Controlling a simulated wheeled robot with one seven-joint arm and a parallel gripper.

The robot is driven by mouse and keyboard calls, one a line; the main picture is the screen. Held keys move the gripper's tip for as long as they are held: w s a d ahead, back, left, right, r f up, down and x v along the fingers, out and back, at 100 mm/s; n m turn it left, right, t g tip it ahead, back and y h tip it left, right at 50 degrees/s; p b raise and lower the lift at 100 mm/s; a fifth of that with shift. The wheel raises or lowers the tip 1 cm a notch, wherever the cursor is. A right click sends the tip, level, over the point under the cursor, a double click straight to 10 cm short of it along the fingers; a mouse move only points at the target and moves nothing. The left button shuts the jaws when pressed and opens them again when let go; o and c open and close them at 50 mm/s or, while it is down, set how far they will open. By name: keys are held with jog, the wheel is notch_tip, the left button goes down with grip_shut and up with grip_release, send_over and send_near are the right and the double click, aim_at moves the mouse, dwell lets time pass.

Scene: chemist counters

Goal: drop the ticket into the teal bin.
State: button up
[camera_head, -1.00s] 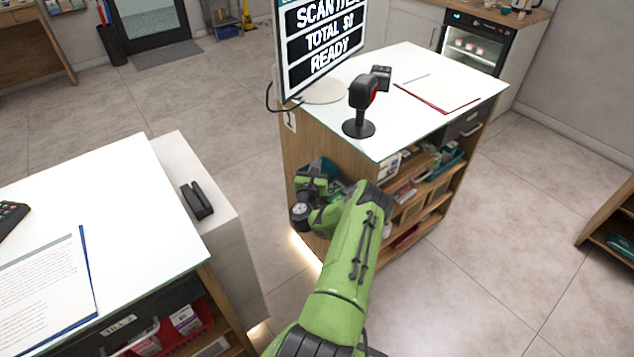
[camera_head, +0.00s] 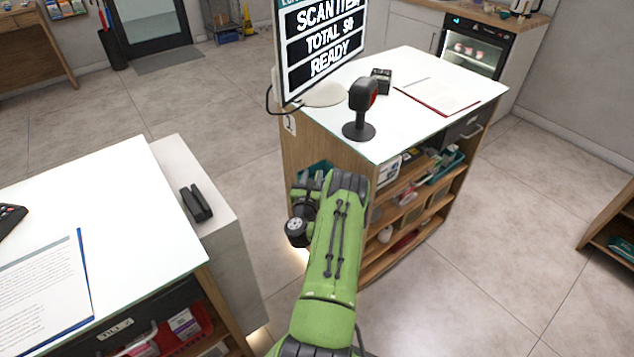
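A teal thing (camera_head: 316,170) shows just above my arm's bent wrist, against the wooden end of the far counter. It is mostly hidden by my arm, so I cannot tell if it is the teal bin. I make out no ticket. My green arm reaches forward to the counter's near left corner. Its end points away behind my own links, so my gripper's fingers and anything in them are hidden.
The far counter (camera_head: 420,85) holds a screen (camera_head: 322,45), a scanner on a stand (camera_head: 360,105) and a red-edged clipboard (camera_head: 440,95). Its open shelves face right. A near counter (camera_head: 110,200) stands at left.

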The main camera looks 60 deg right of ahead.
jog(key=b+v, duration=0.1)
jog(key=v, duration=1)
jog(key=shift+s+a, duration=0.2)
jog(key=shift+a, duration=0.1)
jog(key=shift+r, duration=0.1)
